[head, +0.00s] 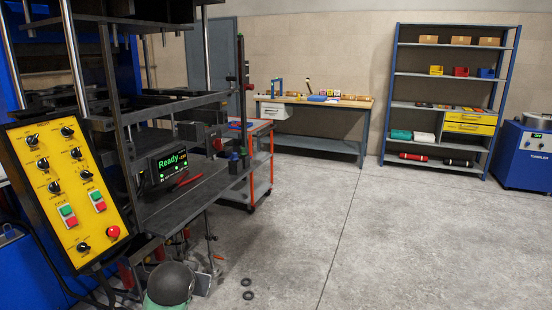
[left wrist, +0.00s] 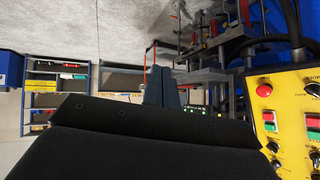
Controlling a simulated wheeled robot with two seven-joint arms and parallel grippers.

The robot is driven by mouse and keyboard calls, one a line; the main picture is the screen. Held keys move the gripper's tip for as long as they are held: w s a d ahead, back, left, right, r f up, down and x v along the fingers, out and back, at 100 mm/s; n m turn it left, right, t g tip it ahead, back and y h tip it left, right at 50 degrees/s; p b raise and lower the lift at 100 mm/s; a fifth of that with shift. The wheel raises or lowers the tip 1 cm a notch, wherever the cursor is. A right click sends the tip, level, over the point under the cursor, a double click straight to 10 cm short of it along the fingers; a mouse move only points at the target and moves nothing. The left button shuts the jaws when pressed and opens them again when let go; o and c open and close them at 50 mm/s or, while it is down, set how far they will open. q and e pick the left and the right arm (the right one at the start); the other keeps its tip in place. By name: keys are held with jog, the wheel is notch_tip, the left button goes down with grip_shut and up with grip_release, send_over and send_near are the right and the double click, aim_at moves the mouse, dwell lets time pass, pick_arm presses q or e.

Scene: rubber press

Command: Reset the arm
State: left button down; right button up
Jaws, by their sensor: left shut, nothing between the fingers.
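My left gripper (left wrist: 161,74) shows in the left wrist view, where the picture is upside down. Its two dark fingers lie together with nothing between them. They are in free air, with the rubber press (head: 185,205) and its yellow control panel (left wrist: 285,125) to the right in that view. The same panel (head: 68,190) stands at the left in the head view, with green and red buttons and a red knob. The press display (head: 170,165) reads "Ready". Neither of my grippers is in the head view.
A workbench (head: 315,101) and a blue shelf rack (head: 391,90) stand at the back wall. A blue tumbler machine (head: 522,155) is at far right. The grey floor at right is clear.

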pick_arm(q)
jog(key=s+d+f+g, duration=0.2)
jog(key=s+f, duration=0.7)
jog(key=s, duration=0.3)
jog(key=s+d+f+g+h, duration=0.1)
jog(key=s+d+f+g, duration=0.1)
jog(key=s+f, duration=0.7)
jog(key=s+d+f+g+h, duration=0.1)
jog(key=s+d+f+g, duration=0.1)
jog(key=s+f, duration=0.7)
jog(key=s+g, duration=0.1)
jog(key=s, duration=0.5)
jog(key=shift+s+g, duration=0.2)
jog(key=shift+g, duration=0.2)
jog(key=shift+f, duration=0.1)
